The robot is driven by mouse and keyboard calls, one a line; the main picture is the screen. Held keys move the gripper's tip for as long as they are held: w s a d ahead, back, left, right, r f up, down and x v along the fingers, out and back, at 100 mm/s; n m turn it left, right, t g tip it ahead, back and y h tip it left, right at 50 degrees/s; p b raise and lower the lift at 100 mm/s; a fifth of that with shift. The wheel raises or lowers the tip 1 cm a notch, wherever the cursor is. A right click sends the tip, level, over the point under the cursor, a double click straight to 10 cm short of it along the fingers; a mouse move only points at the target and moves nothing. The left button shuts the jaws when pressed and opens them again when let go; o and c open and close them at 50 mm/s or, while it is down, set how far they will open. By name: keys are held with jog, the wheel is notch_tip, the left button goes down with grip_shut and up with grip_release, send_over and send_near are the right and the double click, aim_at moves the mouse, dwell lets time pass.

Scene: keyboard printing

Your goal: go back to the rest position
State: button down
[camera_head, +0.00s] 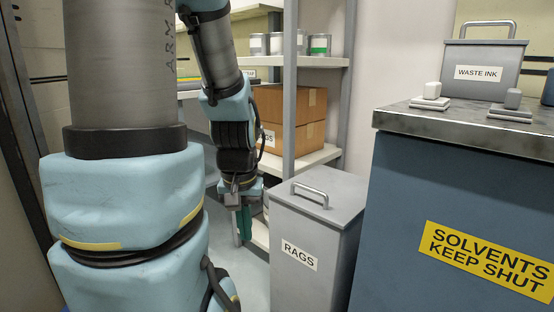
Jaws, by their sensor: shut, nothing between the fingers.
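My gripper (243,217) hangs at the end of my blue and grey arm, near the middle of the head view. It points down, with dark green fingers that sit close together and hold nothing. It is left of the grey RAGS bin (335,240) and in front of the shelf unit. I cannot tell its exact distance from either. The large upper part of my arm fills the left side of the view and hides what is behind it.
A blue cabinet (400,230) labelled SOLVENTS KEEP SHUT stands at the right. On its metal top are a WASTE INK box (483,90) and small blocks on plates. Shelves (320,155) behind hold cardboard boxes (310,102) and tins. A little floor (256,285) shows beside the bin.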

notch_tip(320, 180, up, 31)
jog(key=p, duration=2.9)
jog(key=shift+r, duration=0.15)
